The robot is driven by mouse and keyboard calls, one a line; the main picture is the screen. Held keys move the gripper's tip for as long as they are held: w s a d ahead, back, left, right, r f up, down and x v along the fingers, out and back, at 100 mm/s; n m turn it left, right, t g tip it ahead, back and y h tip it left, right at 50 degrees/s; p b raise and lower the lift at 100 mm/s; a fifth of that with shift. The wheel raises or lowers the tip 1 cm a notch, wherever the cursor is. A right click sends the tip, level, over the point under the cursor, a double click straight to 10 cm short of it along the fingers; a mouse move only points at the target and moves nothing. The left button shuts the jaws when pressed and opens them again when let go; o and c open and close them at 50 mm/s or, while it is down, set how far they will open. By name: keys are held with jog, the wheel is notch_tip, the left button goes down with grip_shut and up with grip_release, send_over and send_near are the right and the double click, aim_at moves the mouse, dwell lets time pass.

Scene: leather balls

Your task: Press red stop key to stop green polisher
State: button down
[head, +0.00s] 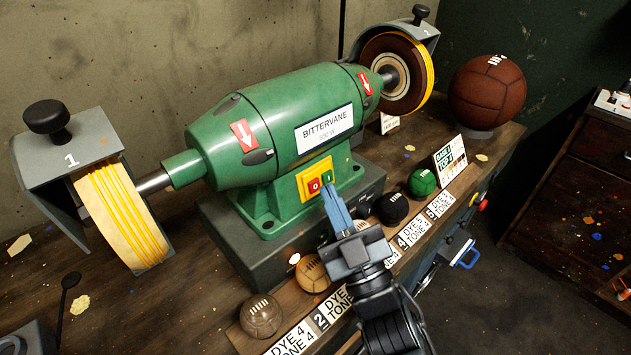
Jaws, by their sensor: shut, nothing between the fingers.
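The green polisher (275,115) stands on a dark grey base on the wooden bench, with a buffing wheel at each end. On its front is a yellow switch plate (304,179). The red stop key (314,186), marked 0, is on the plate's left, and the green key (327,177), marked 1, is to its right. My gripper (328,190) has blue fingers shut together and empty. The fingertips show just right of the red key and below the green key, overlapping the plate's lower right edge. I cannot tell whether they touch it.
Several small leather balls, such as a tan one (311,273) and a green one (422,181), sit along the bench front with label cards. A large brown ball (486,92) rests at the back right. The left wheel (118,215) and right wheel (396,74) flank the polisher.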

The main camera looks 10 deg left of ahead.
jog(key=s+d+p, duration=0.1)
jog(key=d, duration=0.1)
jog(key=s+d+r+p, duration=0.1)
jog(key=s+d+p, duration=0.1)
dwell(0.6)
jog(key=shift+a, duration=0.1)
dwell(0.6)
